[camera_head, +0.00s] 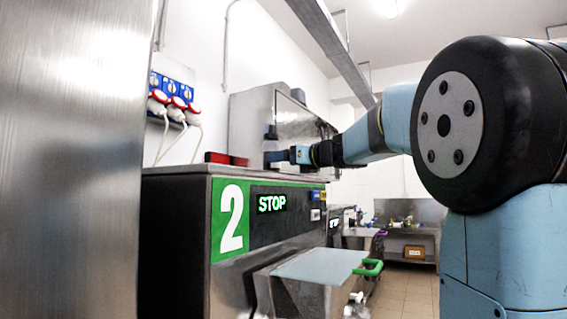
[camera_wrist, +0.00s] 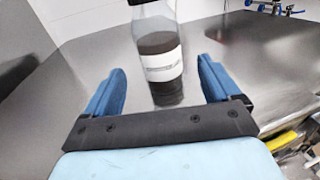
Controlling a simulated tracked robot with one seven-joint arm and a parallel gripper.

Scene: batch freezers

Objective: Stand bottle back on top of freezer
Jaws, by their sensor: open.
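The bottle (camera_wrist: 158,62) is clear with dark contents, a white label and a dark cap. In the wrist view it stands upright on a grey metal surface, between and just beyond the two blue fingers of my gripper (camera_wrist: 163,90). The fingers are open, with a gap on each side of the bottle. In the head view my gripper (camera_head: 280,156) is just above the top of the freezer (camera_head: 180,172), which bears a green panel with a 2. The bottle (camera_head: 271,133) shows there only small, partly hidden by the gripper.
Red items (camera_head: 217,157) lie on the freezer top left of my gripper. A tall metal cabinet (camera_head: 252,118) stands behind. Blue and red sockets (camera_head: 171,92) with cables hang on the wall. A lidded front part with a green handle (camera_head: 372,267) juts out.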

